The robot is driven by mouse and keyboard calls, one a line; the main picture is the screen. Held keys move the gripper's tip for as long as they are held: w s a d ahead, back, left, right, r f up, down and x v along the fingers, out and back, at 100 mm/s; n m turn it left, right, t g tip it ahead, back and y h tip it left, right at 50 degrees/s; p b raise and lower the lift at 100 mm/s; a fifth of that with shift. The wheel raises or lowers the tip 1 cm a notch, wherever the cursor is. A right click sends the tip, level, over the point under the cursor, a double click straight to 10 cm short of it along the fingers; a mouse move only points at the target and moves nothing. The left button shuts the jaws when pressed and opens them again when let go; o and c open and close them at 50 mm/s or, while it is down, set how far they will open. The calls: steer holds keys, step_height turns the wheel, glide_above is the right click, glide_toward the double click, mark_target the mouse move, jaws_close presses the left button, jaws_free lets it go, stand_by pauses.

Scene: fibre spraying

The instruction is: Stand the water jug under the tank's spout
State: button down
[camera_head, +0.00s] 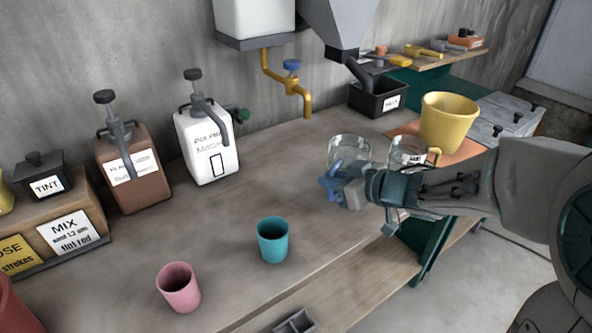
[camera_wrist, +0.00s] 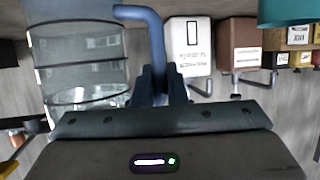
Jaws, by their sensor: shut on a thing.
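The clear water jug (camera_head: 349,150) with a blue handle (camera_head: 328,184) is at the right of the bench, just behind my gripper. In the wrist view the jug (camera_wrist: 82,60) fills the left side, and its blue handle (camera_wrist: 150,28) runs between my fingers. My gripper (camera_head: 350,192) is shut on that handle; it also shows in the wrist view (camera_wrist: 163,85). I cannot tell whether the jug's base touches the bench. The white tank (camera_head: 253,15) is at the wall, its yellow spout (camera_head: 307,106) pointing down, behind and left of the jug.
A second clear vessel (camera_head: 407,150) stands right of the jug, partly hidden by my arm. A yellow bucket (camera_head: 447,122) and a black bin (camera_head: 378,96) are behind. Teal (camera_head: 273,240) and pink (camera_head: 179,287) cups stand in front. The bench below the spout looks clear.

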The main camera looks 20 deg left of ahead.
steer(key=shift+a+r+b+x, duration=0.1)
steer(key=shift+r+b+x, duration=0.2)
steer(key=shift+x, duration=1.95)
steer(key=shift+a+r+b+x, duration=0.2)
steer(key=shift+b+x, duration=0.2)
steer(key=shift+x, duration=1.8)
steer(key=shift+a+r+b+x, duration=0.1)
steer(key=shift+r+b+x, duration=0.2)
steer(key=shift+x, duration=1.95)
steer(key=shift+f, duration=0.1)
steer(key=shift+f, duration=0.15)
steer(key=c, duration=1.5)
jaws_free()
steer(key=shift+o, duration=0.2)
steer(key=p+v, duration=0.2)
steer(key=v, duration=1)
steer(key=shift+d+r, duration=0.1)
steer(key=shift+r, duration=0.1)
